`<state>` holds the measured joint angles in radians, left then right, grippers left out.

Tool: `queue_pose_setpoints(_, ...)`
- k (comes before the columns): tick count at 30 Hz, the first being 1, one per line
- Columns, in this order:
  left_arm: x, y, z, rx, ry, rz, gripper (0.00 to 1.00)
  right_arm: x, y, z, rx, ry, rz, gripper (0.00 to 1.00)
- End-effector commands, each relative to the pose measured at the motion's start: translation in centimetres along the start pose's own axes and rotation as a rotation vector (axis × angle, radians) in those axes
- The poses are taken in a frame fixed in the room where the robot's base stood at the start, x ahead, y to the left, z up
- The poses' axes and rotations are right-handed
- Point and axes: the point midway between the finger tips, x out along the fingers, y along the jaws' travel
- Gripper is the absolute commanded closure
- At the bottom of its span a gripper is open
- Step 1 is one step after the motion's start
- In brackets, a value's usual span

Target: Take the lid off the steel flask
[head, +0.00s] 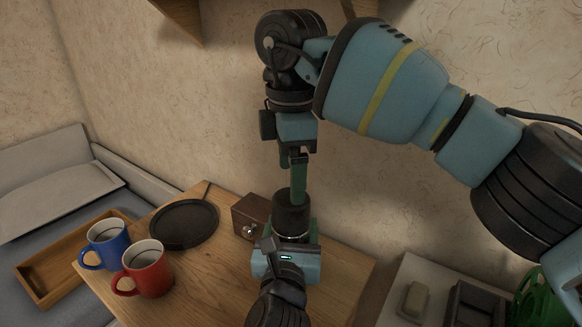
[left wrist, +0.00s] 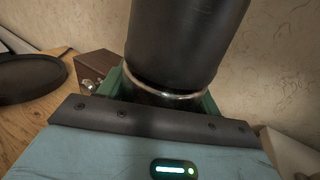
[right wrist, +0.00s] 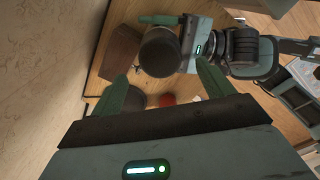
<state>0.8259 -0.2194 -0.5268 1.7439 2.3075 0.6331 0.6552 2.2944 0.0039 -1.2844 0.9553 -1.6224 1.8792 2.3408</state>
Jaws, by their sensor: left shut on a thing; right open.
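The steel flask stands upright on the wooden table, with a tall dark lid (head: 291,211) and a thin shiny steel band (left wrist: 165,97) below it. The lid's round top (right wrist: 160,52) faces up in the right wrist view. My left gripper (head: 289,240) is shut around the flask just below the lid; it hides most of the flask body. My right gripper (head: 298,190) points straight down above the lid. Its green fingers are apart on either side of the lid's top in the right wrist view (right wrist: 163,76), with nothing between them. It looks clear of the lid.
A black round pan (head: 184,222), a blue mug (head: 107,245) and a red mug (head: 147,267) are to the left. A wooden tray (head: 42,285) is at far left. A wooden shelf (head: 182,18) hangs above.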

Motion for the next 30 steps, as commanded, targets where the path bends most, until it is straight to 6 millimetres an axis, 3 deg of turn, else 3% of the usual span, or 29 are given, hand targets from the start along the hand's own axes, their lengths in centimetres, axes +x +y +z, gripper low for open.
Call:
queue_pose_setpoints(5, 0.0, -0.1, -0.2, 0.0, 0.004, -0.001, 1.0, 0.7, 0.0, 0.0, -0.002, -0.001, -0.002, 0.2)
queue_pose_setpoints(21, 0.0, -0.1, -0.2, 0.0, 0.004, -0.001, 1.0, 7.3, 0.0, 0.0, -0.004, 0.001, -0.001, 0.2)
queue_pose_setpoints(30, 0.0, -0.1, -0.2, 0.0, 0.004, -0.001, 1.0, 8.1, 0.0, 0.0, -0.003, 0.0, 0.0, 0.2)
